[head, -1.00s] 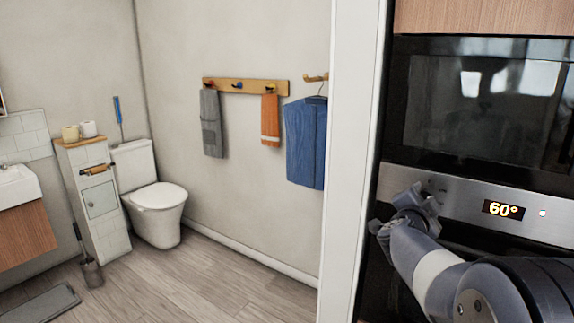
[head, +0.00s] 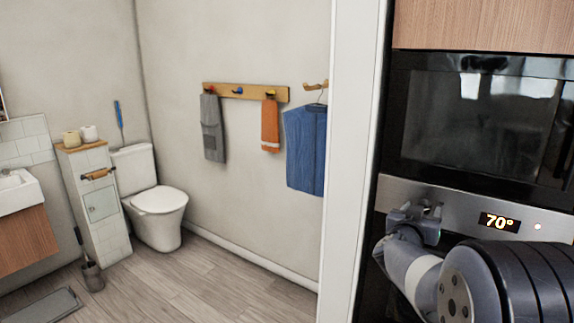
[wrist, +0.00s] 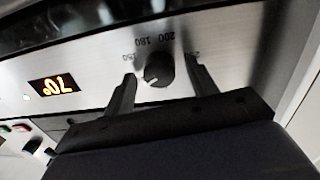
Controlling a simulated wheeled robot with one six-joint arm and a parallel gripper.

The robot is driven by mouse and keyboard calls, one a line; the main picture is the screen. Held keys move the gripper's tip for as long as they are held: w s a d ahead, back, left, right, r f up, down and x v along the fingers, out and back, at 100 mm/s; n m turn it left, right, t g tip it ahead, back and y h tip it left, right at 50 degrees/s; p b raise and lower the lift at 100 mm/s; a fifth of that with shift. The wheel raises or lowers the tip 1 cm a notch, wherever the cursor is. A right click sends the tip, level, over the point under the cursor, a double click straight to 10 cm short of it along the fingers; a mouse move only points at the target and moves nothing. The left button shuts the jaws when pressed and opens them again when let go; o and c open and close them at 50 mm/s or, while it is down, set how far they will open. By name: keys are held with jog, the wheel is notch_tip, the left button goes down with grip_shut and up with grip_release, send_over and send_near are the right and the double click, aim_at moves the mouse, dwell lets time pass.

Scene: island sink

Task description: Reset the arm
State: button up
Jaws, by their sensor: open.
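My gripper (head: 424,214) is at the left part of the oven's steel control panel (head: 465,208) in the head view. In the wrist view, its two dark fingers are spread apart, one on either side of a dark round knob (wrist: 158,70). Gaps show between the fingers and the knob, and nothing is held. The panel's display (head: 499,222) reads 70° and has a small red light to its right. My forearm crosses the lower right of the head view.
A dark glass oven front (head: 480,110) rises above the panel, under a wooden cabinet (head: 490,22). A white wall edge (head: 352,160) stands left of the gripper. Beyond it is a bathroom with a toilet (head: 160,202), towels and open wooden floor (head: 215,285).

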jog(key=shift+n, duration=0.5)
jog(key=shift+s+a+n, duration=0.2)
jog(key=shift+a+n, duration=0.05)
jog(key=shift+n, duration=0.05)
jog(key=v, duration=1)
jog(key=shift+d, duration=0.15)
